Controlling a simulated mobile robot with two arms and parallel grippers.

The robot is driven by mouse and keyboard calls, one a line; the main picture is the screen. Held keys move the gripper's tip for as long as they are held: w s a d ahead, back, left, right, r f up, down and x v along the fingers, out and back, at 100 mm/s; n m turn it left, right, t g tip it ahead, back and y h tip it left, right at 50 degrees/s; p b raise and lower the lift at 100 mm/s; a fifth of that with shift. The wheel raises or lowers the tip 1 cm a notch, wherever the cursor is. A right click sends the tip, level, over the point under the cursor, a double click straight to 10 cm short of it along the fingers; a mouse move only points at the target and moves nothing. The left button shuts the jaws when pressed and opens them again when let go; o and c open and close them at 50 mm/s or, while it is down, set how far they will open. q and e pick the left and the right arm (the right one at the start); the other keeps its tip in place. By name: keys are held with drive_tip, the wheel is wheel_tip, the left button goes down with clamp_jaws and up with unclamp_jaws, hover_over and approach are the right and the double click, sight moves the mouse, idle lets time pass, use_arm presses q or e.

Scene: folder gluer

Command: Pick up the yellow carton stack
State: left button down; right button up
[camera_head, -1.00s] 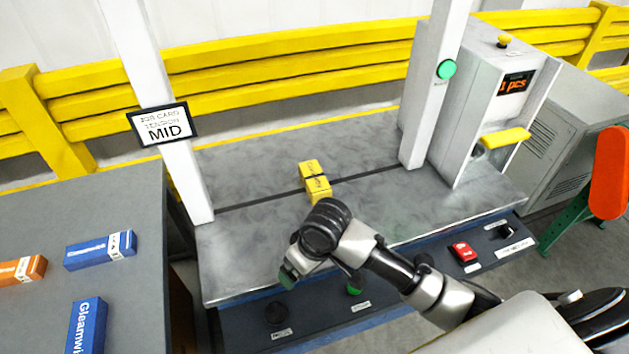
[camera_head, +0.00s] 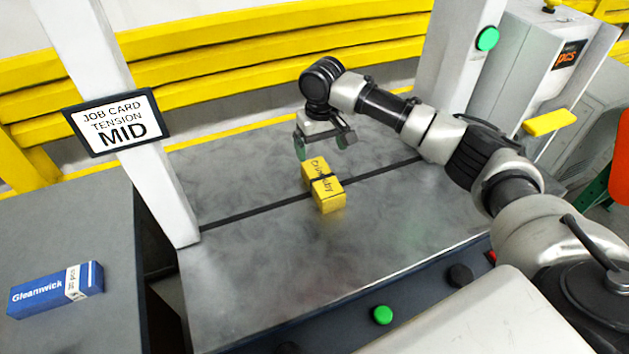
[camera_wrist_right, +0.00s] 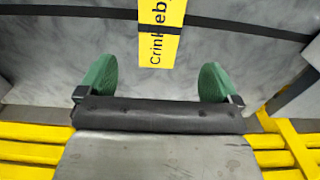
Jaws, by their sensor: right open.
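The yellow carton stack (camera_head: 324,188) lies on the grey metal table, with a dark strap across its middle and printed lettering. Its far end also shows at the top of the right wrist view (camera_wrist_right: 160,32), between the lines of the two fingers. My right gripper (camera_head: 326,146) is open, just beyond the far end of the stack and above the table. In the right wrist view its green fingertips (camera_wrist_right: 156,78) are spread wide with nothing between them. My left gripper is not in view.
A dark strap line (camera_head: 260,209) crosses the table (camera_head: 250,270). White posts stand left (camera_head: 120,110) and right. A job card sign (camera_head: 116,122) reads TENSION MID. A blue carton (camera_head: 56,289) lies on the left table. A green button (camera_head: 382,315) is on the front panel.

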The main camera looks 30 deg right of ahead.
hover_over(323, 177)
drive_tip(key=f, duration=0.4)
drive_tip(key=shift+s+a+p, duration=0.1)
drive_tip(key=shift+s+p, duration=0.1)
drive_tip(key=shift+p, duration=0.1)
drive_tip(key=shift+w+f, duration=0.15)
drive_tip(key=shift+f, duration=0.2)
wheel_tip(323, 177, down, 4)
drive_tip(key=shift+f+p, duration=0.25)
drive_tip(key=shift+p, duration=0.25)
drive_tip(key=shift+f, duration=0.25)
drive_tip(key=shift+c, duration=1.5)
drive_tip(key=c, duration=0.9)
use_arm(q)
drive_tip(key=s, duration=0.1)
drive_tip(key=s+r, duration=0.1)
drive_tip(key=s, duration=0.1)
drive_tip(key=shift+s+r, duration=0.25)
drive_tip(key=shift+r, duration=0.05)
use_arm(e)
drive_tip(key=shift+r, duration=0.1)
